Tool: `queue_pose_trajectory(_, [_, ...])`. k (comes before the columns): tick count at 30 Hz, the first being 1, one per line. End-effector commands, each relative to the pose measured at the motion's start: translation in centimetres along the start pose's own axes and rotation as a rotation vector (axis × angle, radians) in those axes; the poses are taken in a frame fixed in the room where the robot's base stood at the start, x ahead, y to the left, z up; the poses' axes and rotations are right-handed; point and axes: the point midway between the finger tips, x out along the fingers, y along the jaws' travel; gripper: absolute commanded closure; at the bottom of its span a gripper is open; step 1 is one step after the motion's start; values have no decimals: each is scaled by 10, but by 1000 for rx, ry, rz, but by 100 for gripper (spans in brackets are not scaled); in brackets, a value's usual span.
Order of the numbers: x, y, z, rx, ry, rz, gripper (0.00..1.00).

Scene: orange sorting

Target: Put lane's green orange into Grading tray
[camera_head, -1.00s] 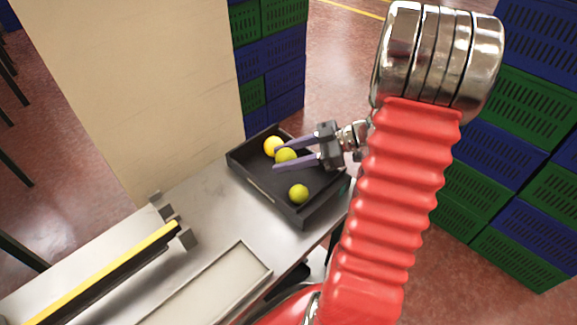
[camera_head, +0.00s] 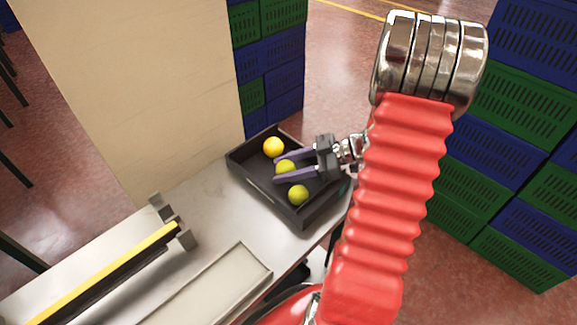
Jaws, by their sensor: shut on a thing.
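The black Grading tray (camera_head: 260,187) sits at the far end of the metal bench. A yellow orange (camera_head: 273,147) lies in the tray's far corner. Another yellow-green orange (camera_head: 298,195) lies in the tray nearer to me.
An empty pale shallow tray (camera_head: 212,290) lies on the bench (camera_head: 190,225) nearer to me. A lane with a yellow rail (camera_head: 110,265) runs at left. A beige wall (camera_head: 140,95) stands behind the bench. Blue and green crates (camera_head: 515,175) are stacked at right.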

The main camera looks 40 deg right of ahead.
Motion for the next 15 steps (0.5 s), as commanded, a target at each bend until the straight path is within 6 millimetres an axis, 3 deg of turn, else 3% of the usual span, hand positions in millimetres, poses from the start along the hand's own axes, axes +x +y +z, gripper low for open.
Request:
queue_pose_trajectory(4, [1,0,2,1,0,0,81])
queue_pose_trajectory(5, [1,0,2,0,0,0,55])
queue_pose_trajectory(12, [1,0,1,0,0,0,39])
queue_pose_trajectory(15, [1,0,1,0,0,-1,39])
